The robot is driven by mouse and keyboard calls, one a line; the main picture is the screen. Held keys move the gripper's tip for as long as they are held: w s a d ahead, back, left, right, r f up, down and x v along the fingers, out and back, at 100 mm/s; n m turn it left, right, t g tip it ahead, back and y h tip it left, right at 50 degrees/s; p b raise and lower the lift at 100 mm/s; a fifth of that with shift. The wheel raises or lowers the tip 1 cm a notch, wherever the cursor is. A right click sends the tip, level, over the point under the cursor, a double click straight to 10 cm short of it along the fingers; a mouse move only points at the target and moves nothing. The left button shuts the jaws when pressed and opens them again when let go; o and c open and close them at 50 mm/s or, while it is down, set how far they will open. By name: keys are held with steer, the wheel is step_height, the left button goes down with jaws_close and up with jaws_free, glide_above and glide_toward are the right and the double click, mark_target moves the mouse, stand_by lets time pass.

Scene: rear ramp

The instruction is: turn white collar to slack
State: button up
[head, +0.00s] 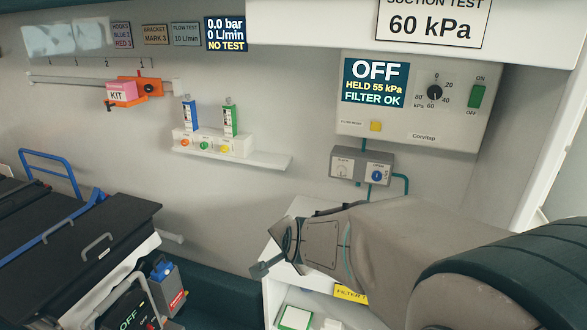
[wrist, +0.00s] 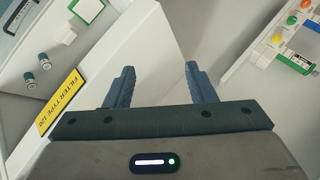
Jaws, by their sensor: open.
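A small grey box (head: 362,165) hangs on the wall below the suction panel. It carries a white round collar or dial (head: 342,171) on its left and a blue knob (head: 377,176) on its right. The labels above both are too small to read. My gripper (head: 270,262) is below and left of the box, apart from it, above the white cabinet. In the wrist view my gripper (wrist: 160,72) is open, with nothing between its two fingers. I cannot make out the grey box in the wrist view.
The suction panel (head: 415,108) reads OFF. Left of it, a white shelf (head: 235,155) holds blue and green flow units. An orange bracket (head: 148,88) with a pink kit sits on a rail. A black stretcher (head: 60,235) stands lower left. A white cabinet (wrist: 125,40) lies beneath my gripper.

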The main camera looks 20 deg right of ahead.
steer(key=w+m+t, duration=0.3)
steer(key=w+m, duration=0.3)
steer(key=w, duration=0.1)
steer(key=m+t+h, duration=0.3)
steer(key=m+h, duration=0.6)
steer(key=m, duration=1.3)
glide_toward(340, 171)
steer(key=shift+m+h, duration=0.5)
steer(key=shift+m, duration=0.1)
steer(key=p+x, duration=0.1)
steer(key=x, duration=0.2)
steer(key=p+x, duration=0.1)
steer(key=x, duration=0.1)
steer(key=p+x, duration=0.1)
steer(key=x, duration=0.2)
steer(key=shift+w+d+f, duration=0.15)
steer(key=shift+w+f, duration=0.1)
steer(key=shift+f, duration=0.15)
steer(key=shift+w+r+p, duration=0.2)
steer(key=shift+w+p, duration=0.1)
steer(key=shift+p, duration=0.05)
steer(key=shift+w+d+f, duration=0.1)
steer(key=c, duration=1)
